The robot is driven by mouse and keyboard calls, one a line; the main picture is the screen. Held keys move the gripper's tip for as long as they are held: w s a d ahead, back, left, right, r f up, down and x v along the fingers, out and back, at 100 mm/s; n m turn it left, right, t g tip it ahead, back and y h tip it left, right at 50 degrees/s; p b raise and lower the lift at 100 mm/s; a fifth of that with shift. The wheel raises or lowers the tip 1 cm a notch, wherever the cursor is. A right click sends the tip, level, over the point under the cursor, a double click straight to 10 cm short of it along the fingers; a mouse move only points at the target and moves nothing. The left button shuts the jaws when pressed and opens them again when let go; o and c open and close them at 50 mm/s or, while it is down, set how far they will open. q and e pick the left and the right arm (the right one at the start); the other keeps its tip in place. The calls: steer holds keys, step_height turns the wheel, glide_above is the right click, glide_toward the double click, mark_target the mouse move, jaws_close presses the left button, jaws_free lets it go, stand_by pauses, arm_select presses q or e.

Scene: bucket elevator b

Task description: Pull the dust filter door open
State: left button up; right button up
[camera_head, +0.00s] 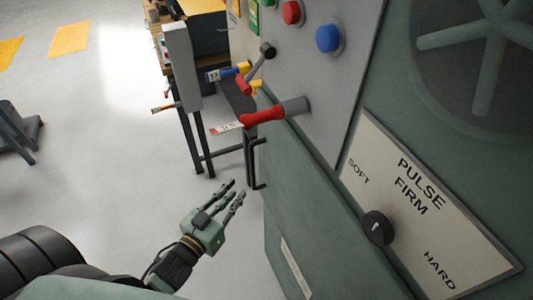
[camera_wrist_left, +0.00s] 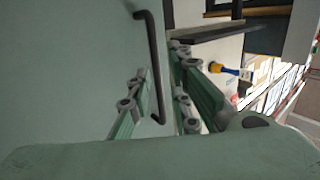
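The dust filter door appears to be the green panel (camera_head: 310,215) with a dark bar handle (camera_head: 250,165) on its left edge. In the left wrist view the handle (camera_wrist_left: 153,65) shows upright against the green door face (camera_wrist_left: 75,70). My left gripper (camera_head: 236,189) is open and empty, just left of and below the handle in the head view. In the left wrist view the handle lies between the open fingers (camera_wrist_left: 159,62) in the picture, but it looks to be beyond the tips, with no contact visible. The door looks shut. My right gripper is not in view.
Above the door, a grey panel carries a red-handled lever (camera_head: 275,112), a blue button (camera_head: 328,38) and a red button (camera_head: 292,12). A pulse firmness dial (camera_head: 378,228) is at the right. A workbench (camera_head: 165,50) stands behind.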

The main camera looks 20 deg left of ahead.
arm_select(q)
steer(key=shift+t+h, duration=0.4)
steer(key=shift+w+d+r+p, duration=0.3)
steer(key=shift+w+r, duration=0.35)
steer(key=shift+w, duration=0.75)
steer(key=shift+w+d+r+p, duration=0.35)
steer(key=shift+w+r, duration=0.35)
steer(key=shift+w, duration=0.75)
steer(key=shift+w+d+r+p, duration=0.3)
steer(key=shift+w+r, duration=0.35)
steer(key=shift+w, duration=0.75)
steer(key=shift+c, duration=0.4)
jaws_close()
